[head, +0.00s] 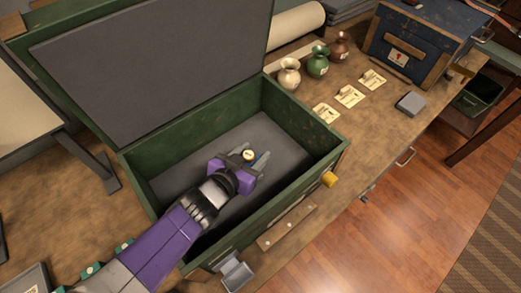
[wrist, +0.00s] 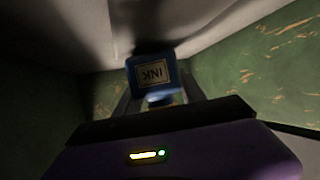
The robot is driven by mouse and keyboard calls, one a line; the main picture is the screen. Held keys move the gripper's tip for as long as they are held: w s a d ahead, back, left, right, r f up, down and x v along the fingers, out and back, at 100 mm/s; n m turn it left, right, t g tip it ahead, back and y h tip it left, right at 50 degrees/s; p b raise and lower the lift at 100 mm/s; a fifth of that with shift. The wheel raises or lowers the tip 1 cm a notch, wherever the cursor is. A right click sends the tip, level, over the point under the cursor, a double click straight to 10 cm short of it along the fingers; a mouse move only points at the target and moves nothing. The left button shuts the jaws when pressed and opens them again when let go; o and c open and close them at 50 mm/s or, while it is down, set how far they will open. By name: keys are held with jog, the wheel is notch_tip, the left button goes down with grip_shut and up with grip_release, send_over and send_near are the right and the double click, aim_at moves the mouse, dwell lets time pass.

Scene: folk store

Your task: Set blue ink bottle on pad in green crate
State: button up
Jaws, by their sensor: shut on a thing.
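The green crate (head: 299,121) stands open on the wooden table, its grey-lined lid (head: 150,65) raised. A grey pad (head: 262,128) covers its floor. My gripper (head: 249,158) reaches down inside the crate, over the pad. It is shut on the blue ink bottle (head: 262,157), whose round yellowish top shows between the fingers.
The crate's green walls (wrist: 265,75) rise close around my gripper. Three small vases (head: 318,62), several cards (head: 349,96), a grey block (head: 410,103) and a blue chest (head: 410,45) stand to the right.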

jog(key=shift+f, duration=0.3)
jog(key=o, duration=1.5)
jog(key=shift+c, duration=0.2)
jog(key=shift+r, duration=0.25)
jog(key=v, duration=0.7)
jog(key=shift+s+a+b, duration=0.15)
jog(key=shift+s+b, duration=0.15)
